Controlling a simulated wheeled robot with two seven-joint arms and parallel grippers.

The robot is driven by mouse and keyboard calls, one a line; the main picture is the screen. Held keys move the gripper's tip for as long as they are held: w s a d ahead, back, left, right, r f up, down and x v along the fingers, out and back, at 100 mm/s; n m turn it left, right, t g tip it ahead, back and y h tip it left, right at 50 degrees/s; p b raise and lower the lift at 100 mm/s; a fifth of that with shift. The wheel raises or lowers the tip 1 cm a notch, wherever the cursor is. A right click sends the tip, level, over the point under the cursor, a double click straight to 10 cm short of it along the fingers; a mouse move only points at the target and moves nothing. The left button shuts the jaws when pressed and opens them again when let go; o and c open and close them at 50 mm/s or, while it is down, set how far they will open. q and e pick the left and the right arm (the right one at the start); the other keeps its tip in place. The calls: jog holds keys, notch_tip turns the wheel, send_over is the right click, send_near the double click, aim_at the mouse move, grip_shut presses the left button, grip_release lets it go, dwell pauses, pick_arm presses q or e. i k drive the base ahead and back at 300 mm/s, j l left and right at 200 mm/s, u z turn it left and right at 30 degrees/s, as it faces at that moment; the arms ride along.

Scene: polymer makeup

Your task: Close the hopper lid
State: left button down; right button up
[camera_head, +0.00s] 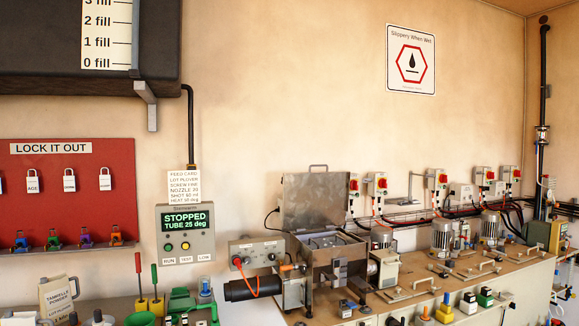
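The hopper lid (316,198) is a grey metal plate with a small handle on its top edge. It stands upright, open, at the back of the hopper. The hopper (340,257) is a square metal box on the feeder machine at the middle of the bench, with its top opening uncovered. A grid or bars seem to show inside the opening, too small to make out. Neither of my grippers is in view.
A control box (257,253) and a black cylinder (240,289) sit left of the hopper. Motors (442,236) and handled covers line the bench (480,268) to the right. A "STOPPED" display (186,222) hangs on the wall. Bottles and green items crowd the lower left.

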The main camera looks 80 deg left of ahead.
aim_at(310, 200)
jog(key=i+j+u, duration=0.1)
jog(key=i+u, duration=0.35)
jog(key=i, duration=0.15)
jog(key=i+l+u, duration=0.1)
jog(key=i+u, duration=0.3)
jog(key=i, duration=0.2)
jog(key=i+l+u, duration=0.25)
jog(key=i+u, duration=0.2)
jog(key=i, duration=0.15)
